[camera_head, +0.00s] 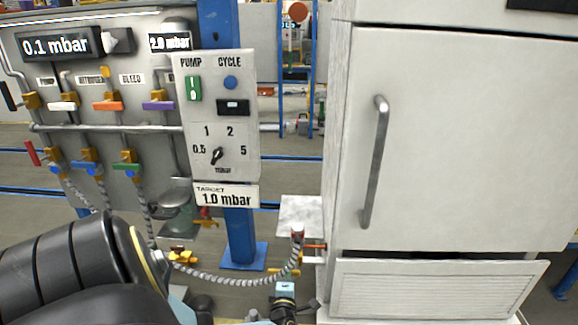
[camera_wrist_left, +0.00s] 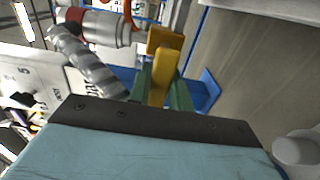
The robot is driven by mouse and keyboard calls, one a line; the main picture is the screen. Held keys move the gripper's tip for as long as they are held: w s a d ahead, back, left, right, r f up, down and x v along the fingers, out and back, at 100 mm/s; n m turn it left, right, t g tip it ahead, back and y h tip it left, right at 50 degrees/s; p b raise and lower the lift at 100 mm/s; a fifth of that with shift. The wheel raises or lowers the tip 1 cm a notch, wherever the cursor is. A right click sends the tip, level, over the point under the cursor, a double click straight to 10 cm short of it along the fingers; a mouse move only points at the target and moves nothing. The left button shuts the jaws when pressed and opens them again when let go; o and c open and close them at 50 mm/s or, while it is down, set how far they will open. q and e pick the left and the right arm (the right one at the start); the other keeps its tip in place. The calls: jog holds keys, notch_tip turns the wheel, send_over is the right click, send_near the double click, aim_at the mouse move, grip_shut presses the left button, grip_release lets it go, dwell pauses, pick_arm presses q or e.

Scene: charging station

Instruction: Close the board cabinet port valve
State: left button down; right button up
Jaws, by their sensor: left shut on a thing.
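My left gripper (camera_head: 285,287) is at the lower middle of the head view, left of the white cabinet's foot; only its light blue and black body shows there. In the left wrist view its green fingers (camera_wrist_left: 161,92) are shut on a yellow handle (camera_wrist_left: 159,72) with a darker yellow block (camera_wrist_left: 165,40) behind it. A yellow part (camera_head: 283,271) shows just above the gripper in the head view. A grey ribbed hose (camera_head: 235,281) runs from the board to a red-ringed end (camera_head: 297,235) beside the cabinet. The fingertips are hidden in the head view. My right gripper is out of view.
The white cabinet (camera_head: 470,150) fills the right side, its door shut. The gauge board (camera_head: 60,135) with several coloured valve levers stands at left. A pump control panel (camera_head: 218,125) hangs on a blue post (camera_head: 240,235). Grey floor shows between the post and the cabinet.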

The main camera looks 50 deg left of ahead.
pick_arm(q)
jog(key=c, duration=1.3)
grip_release()
jog(key=p+v, duration=0.3)
jog(key=v, duration=1)
jog(key=shift+s+d, duration=0.1)
jog(key=shift+s, duration=0.05)
jog(key=s+d+f+n+g+h, duration=0.25)
jog(key=s+f+n+g, duration=0.25)
jog(key=s+f+n, duration=0.4)
jog(key=s+d+f+n+g+h, duration=0.2)
jog(key=s+f+n+g+h, duration=0.2)
jog(key=s+f+n, duration=0.45)
jog(key=s+d+f+n+h, duration=0.2)
jog(key=s+d+f+n, duration=0.1)
jog(key=n, duration=0.5)
jog(key=s+d+f+n+g+h+b, duration=0.1)
jog(key=s+d+f+n+h, duration=0.1)
jog(key=n, duration=0.6)
jog(key=s+d+f+n+h, duration=0.3)
jog(key=s+d+n, duration=0.2)
jog(key=d+n, duration=0.2)
jog(key=shift+s+d+f+n+g, duration=0.15)
jog(key=shift+d+f+n+g, duration=0.15)
jog(key=shift+n, duration=0.35)
